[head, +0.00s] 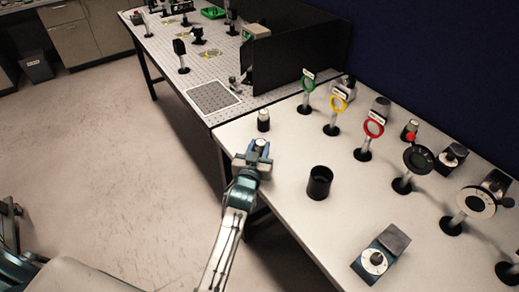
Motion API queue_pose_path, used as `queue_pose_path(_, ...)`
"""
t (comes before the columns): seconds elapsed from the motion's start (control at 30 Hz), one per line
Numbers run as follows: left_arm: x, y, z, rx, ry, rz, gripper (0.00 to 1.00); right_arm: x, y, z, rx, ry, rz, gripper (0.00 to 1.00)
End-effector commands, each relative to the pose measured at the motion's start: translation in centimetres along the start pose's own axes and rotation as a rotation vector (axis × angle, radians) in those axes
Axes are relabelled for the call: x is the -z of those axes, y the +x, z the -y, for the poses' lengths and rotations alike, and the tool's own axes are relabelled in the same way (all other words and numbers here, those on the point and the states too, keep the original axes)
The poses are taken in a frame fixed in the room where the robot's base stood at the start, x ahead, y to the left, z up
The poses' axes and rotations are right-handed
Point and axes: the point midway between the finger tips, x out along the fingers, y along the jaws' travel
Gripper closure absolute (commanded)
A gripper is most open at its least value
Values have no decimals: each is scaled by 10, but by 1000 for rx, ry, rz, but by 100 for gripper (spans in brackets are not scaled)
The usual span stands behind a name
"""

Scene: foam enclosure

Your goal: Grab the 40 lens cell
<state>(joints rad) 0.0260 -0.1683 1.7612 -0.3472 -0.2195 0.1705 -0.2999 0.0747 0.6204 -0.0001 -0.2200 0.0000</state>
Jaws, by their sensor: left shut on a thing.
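My left gripper (258,154) is at the left edge of the white table (290,170), shut on a small cylinder with a pale top (260,144). Any marking on that top is too small to read, so I cannot tell whether it is the 40 lens cell. A similar small dark cylinder with a pale top (263,120) stands upright on the table just beyond the gripper, apart from it. My right gripper is not in view.
A black open cup (319,183) stands right of my gripper. Green (308,84), yellow (338,103) and red (373,127) ring holders stand behind it. A dark device with a dial (380,254) lies in front. A perforated optical bench (211,75) adjoins behind.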

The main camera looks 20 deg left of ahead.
Motion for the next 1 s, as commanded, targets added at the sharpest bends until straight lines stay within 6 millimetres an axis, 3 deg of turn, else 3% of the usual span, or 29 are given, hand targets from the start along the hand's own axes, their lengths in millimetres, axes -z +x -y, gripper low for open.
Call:
queue_pose_path(0.27, 32, 1, 0, 2, -3, -8, 93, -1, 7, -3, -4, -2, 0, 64)
queue_pose_path(0.47, 33, -42, 11, 2, 0, -2, 93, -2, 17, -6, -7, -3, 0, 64)
queue_pose_path(0.7, 39, -105, 27, 2, 0, -2, 93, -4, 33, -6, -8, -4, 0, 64)
queue_pose_path(1.0, 46, -149, 38, 1, 0, -2, 93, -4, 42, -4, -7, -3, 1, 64)
